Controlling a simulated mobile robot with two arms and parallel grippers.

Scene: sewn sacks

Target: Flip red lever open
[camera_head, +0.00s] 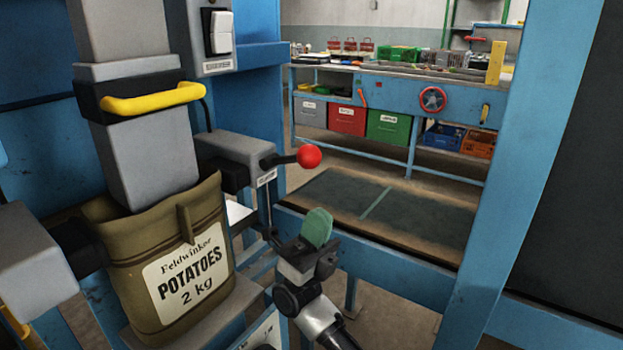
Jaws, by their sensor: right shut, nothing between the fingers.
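The red lever (309,156) is a round red knob on a short black arm. It sticks out to the right from a grey box on the machine. The sack (182,262), olive with a "Potatoes 2 kg" label, hangs upright around the grey spout (150,165). My right gripper (318,226) is below the red knob and apart from it. Its fingers are shut with nothing between them, and a green pad shows at the tip. My left gripper is not in view.
A yellow handle (152,98) crosses the spout. A blue post (520,170) stands at the right, and a blue rail (370,255) runs behind my right gripper. A workbench (390,90) with bins stands at the back. The space around the red knob is free on its right.

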